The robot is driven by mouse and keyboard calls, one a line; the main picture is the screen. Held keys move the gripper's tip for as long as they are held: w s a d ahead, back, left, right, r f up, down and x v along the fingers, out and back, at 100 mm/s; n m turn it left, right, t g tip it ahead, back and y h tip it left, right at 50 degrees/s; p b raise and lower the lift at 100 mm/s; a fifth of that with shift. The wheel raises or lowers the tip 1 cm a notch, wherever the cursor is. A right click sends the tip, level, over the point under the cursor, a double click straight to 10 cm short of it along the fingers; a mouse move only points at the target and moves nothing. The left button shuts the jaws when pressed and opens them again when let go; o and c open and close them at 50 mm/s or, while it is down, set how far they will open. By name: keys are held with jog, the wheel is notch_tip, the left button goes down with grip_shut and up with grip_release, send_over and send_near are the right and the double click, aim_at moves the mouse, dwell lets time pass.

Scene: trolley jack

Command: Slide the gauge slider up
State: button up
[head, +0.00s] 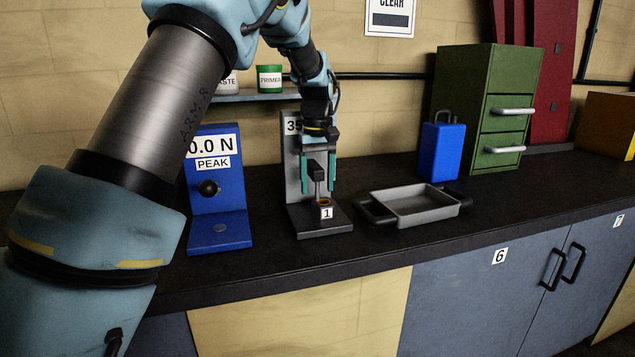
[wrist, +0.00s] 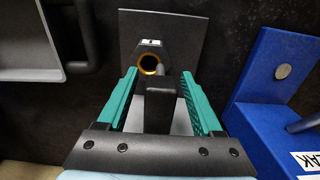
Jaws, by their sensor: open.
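The gauge is a grey upright plate (head: 293,165) on a dark base (head: 318,221), partly hidden behind my gripper. Its black slider block (head: 317,168) sits low on the plate, with a thin rod below it. Under the rod stands a small dark piece (head: 326,210) labelled 1, with an orange ring on top. My gripper (head: 319,192) points down with teal fingers open, one on each side of the slider. In the wrist view the slider (wrist: 160,100) is between the fingers, with a gap visible on both sides. The ringed piece (wrist: 150,63) lies just beyond it.
A blue force tester (head: 218,200) reading 0.0 N stands left of the gauge. A grey tray (head: 420,204) with black handles is to the right, then a blue can (head: 442,150) and a green drawer cabinet (head: 485,110). A shelf with pots (head: 269,78) is behind.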

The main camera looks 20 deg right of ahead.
jog(key=shift+f, duration=0.45)
jog(key=shift+c, duration=0.3)
grip_shut()
dwell(0.9)
